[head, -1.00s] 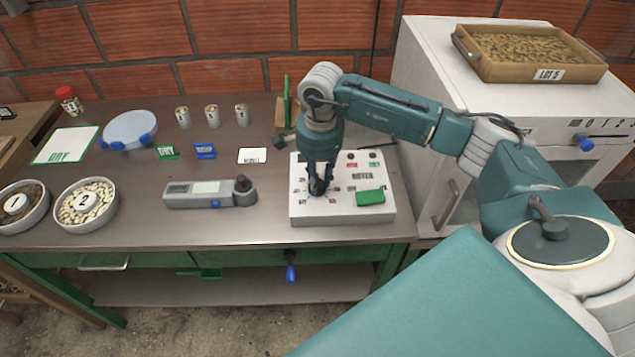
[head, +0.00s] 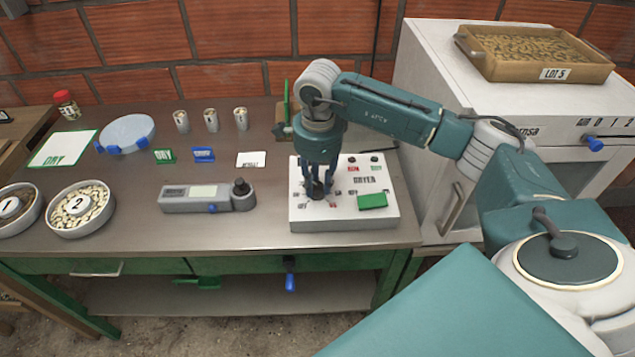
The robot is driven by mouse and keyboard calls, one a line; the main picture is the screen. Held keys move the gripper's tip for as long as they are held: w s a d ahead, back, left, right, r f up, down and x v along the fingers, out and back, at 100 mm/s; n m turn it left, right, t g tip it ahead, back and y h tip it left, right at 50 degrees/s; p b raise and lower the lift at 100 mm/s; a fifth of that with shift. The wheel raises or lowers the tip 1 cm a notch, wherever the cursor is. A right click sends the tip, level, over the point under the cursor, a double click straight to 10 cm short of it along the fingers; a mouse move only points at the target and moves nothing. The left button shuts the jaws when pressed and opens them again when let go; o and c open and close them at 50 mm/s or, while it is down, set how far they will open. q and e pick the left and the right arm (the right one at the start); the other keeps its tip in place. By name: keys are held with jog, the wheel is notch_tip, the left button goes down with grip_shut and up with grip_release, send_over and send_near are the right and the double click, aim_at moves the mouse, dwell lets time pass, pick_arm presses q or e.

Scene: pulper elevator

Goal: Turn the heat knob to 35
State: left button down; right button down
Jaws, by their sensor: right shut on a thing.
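The dryer control box (head: 345,217) is a white panel on the right part of the metal table, with small printed marks, two small buttons at its back and a green block (head: 372,201) on its right side. The dark heat knob (head: 317,190) is on the left half of its face. My right gripper (head: 318,187) points down from above and is shut on the knob, its fingers on either side. The knob's pointer and the scale numbers around it are partly hidden and too small to read. My left gripper is not in view.
A grey meter (head: 195,200) with a dark round cup lies left of the box. Bowls of beans (head: 80,208), three small cans (head: 211,120) and small cards stand further left. A white oven (head: 430,80) with a tray of beans (head: 535,50) stands right.

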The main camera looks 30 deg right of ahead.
aim_at(317, 188)
jog(key=shift+w, duration=0.1)
jog(key=c, duration=1.4)
grip_release()
notch_tip(317, 188, up, 12)
jog(key=shift+s+a, duration=0.15)
jog(key=shift+s, duration=0.15)
